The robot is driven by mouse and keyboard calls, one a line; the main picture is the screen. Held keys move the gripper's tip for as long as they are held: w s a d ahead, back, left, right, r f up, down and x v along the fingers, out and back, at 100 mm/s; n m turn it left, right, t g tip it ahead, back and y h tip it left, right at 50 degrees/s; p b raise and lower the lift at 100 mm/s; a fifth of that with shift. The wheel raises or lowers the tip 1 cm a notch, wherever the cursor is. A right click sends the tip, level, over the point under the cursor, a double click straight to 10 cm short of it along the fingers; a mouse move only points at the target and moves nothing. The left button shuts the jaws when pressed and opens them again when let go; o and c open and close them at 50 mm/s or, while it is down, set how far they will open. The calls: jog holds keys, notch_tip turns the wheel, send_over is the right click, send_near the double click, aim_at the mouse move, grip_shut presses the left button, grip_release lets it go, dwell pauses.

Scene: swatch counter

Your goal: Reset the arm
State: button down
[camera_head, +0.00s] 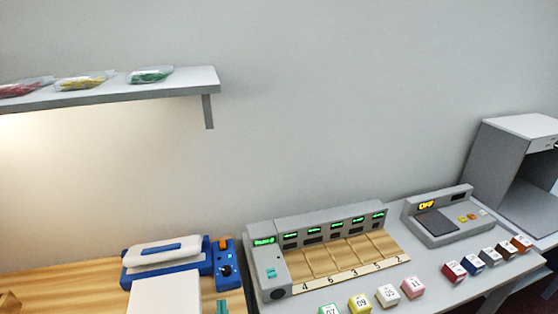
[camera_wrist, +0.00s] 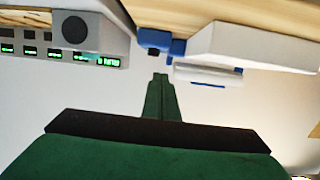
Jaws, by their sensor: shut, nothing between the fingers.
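My gripper (camera_wrist: 160,76) shows in the wrist view as two long green fingers, closed together with nothing between them. The fingers point toward the wall and counter, clear of any object. The wrist view is upside down, with the counter along its top. My arm is not clearly visible in the head view; a small teal patch at the bottom edge there is too cropped to identify.
A blue-and-white device (camera_head: 165,258) and a white block (camera_head: 165,294) stand on the wooden counter. A grey console (camera_head: 335,221) has numbered slots. Several labelled cubes, including a pink one (camera_head: 412,288), line the front. A grey scale-like unit (camera_head: 447,216) and shelf (camera_head: 110,91) are nearby.

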jog(key=s+d+f+m+h, duration=0.1)
jog(key=s+d+f, duration=0.3)
jog(key=s, duration=0.3)
jog(key=s+d+f+h, duration=0.1)
jog(key=s+d+f, duration=0.25)
jog(key=s, duration=0.45)
jog(key=s+d+f+m+h, duration=0.1)
jog(key=s+d+f, duration=0.25)
jog(key=s, duration=0.35)
jog(key=s+d+r+h, duration=0.1)
jog(key=s+d+r, duration=0.1)
jog(key=s, duration=0.7)
jog(key=shift+s+d+m+t, duration=0.3)
jog(key=shift+d+m, duration=0.1)
jog(key=shift+d, duration=0.1)
jog(key=c, duration=2.2)
grip_release()
jog(key=shift+s+r, duration=0.15)
jog(key=shift+s, duration=0.1)
jog(key=o, duration=0.6)
jog(key=shift+s+d, duration=0.1)
jog(key=shift+c, duration=0.8)
